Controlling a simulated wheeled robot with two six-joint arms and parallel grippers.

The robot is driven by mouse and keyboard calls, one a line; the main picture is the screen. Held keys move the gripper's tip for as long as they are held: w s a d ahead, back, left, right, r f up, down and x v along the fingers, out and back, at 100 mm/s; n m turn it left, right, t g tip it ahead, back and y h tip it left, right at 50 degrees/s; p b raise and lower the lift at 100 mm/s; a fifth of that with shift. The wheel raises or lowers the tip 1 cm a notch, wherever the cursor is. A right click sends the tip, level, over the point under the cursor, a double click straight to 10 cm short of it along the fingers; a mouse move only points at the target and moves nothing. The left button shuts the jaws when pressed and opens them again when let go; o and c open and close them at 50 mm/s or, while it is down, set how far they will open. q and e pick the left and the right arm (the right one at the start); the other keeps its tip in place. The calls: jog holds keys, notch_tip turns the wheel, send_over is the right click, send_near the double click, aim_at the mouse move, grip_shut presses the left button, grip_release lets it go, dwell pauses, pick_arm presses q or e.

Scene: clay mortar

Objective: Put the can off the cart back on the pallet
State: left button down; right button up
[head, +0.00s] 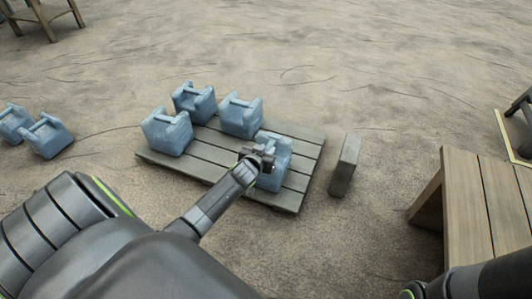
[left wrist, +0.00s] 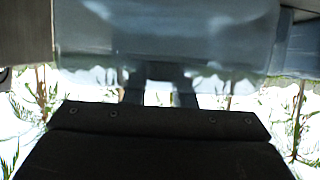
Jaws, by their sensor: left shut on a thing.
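The pallet (head: 215,168) is a grey slatted wooden platform on the ground in the middle of the head view. Three blue cans with top handles stand on it: one at the left (head: 167,133), one at the back (head: 194,103) and one at the back right (head: 240,117). My left gripper (head: 262,156) is shut on another blue can (head: 274,172) at the pallet's front right part. I cannot tell whether this can touches the slats. In the left wrist view the held can (left wrist: 165,35) fills the top, beyond the fingers (left wrist: 158,78). My right gripper is out of view.
A grey upright block (head: 345,165) stands right of the pallet. A slatted wooden bench-like stand (head: 490,205) is at the right. Two more blue cans (head: 47,136) sit on the ground at the far left. Wooden legs (head: 45,22) show top left. The sandy ground behind is clear.

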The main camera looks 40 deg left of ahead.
pick_arm(q)
jog(key=shift+w+r, duration=0.1)
jog(key=shift+r, duration=0.05)
jog(key=c, duration=1.6)
grip_release()
jog(key=shift+f, duration=0.25)
jog(key=o, duration=0.4)
